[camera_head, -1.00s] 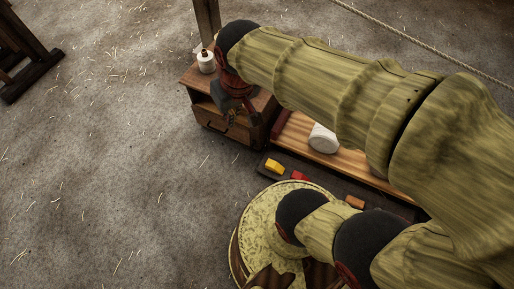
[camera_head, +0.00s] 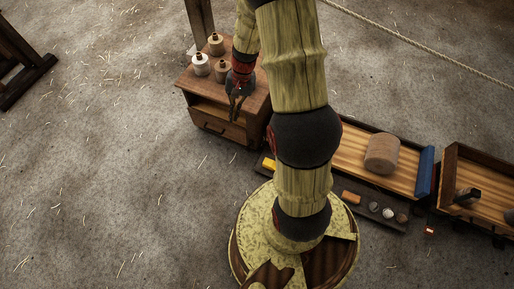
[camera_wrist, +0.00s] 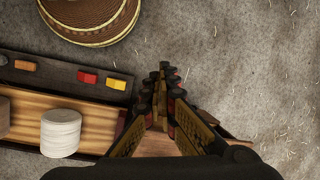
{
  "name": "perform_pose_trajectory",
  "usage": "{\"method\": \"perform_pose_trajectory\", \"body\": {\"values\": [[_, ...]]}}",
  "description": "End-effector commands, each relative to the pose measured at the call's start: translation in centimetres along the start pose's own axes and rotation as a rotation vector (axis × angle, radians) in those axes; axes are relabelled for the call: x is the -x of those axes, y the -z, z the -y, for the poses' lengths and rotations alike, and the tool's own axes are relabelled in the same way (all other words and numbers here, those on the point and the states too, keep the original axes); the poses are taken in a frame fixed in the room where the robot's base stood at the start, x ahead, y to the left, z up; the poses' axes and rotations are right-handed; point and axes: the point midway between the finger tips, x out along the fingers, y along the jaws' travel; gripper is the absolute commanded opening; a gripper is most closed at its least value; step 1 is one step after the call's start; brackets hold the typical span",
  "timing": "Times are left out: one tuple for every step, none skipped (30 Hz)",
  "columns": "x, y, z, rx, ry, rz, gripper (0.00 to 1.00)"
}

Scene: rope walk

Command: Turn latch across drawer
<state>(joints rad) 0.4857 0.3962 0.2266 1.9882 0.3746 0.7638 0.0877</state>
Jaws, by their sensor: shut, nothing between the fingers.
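A small wooden cabinet (camera_head: 257,103) stands near the middle top in the head view, with an open shelf above a drawer (camera_head: 213,123). A dark curved piece shows on the drawer front; I cannot tell whether it is a handle or the latch. The latch is not clearly visible. My gripper (camera_head: 234,113) points down by the cabinet's front right part, in front of the top and drawer in the picture. I cannot tell whether it touches. In the wrist view my gripper (camera_wrist: 163,75) has its fingers together and empty, with wood partly showing behind them.
Several spools or bottles stand on the cabinet top, including a white one (camera_head: 201,65). To the right are a wooden tray (camera_head: 350,150) with a tan roll (camera_head: 382,153) and a dark strip (camera_head: 352,205) with small coloured blocks. Floor left of the cabinet is clear.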

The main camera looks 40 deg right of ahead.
Motion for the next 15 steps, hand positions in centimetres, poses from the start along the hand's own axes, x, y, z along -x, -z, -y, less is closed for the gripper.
{"method": "perform_pose_trajectory", "body": {"values": [[-1.8, 1.4, -0.6, -0.057, 0.011, 0.021, 0.0], [-2.8, 2.2, -0.9, -0.09, 0.019, 0.028, 0.0], [-4.1, 3.2, -1.2, -0.133, 0.031, 0.039, 0.0], [-5.1, 3.9, -1.5, -0.166, 0.039, 0.046, 0.0], [-6.2, 4.7, -1.9, -0.2, 0.048, 0.051, 0.0], [-7.6, 5.7, -2.3, -0.247, 0.059, 0.06, 0.0], [-8.7, 6.4, -2.7, -0.283, 0.067, 0.066, 0.0], [-9.8, 7.1, -3.0, -0.318, 0.076, 0.07, 0.0], [-11.4, 8.1, -3.5, -0.367, 0.087, 0.075, 0.0], [-12.6, 8.7, -4.0, -0.405, 0.095, 0.079, 0.0], [-13.8, 9.4, -4.4, -0.444, 0.103, 0.083, 0.0], [-15.4, 10.3, -5.0, -0.495, 0.114, 0.085, 0.0], [-16.6, 11.0, -5.4, -0.536, 0.123, 0.087, 0.0], [-17.9, 11.6, -5.9, -0.576, 0.13, 0.088, 0.0], [-19.6, 12.5, -6.6, -0.631, 0.141, 0.088, 0.0]]}}
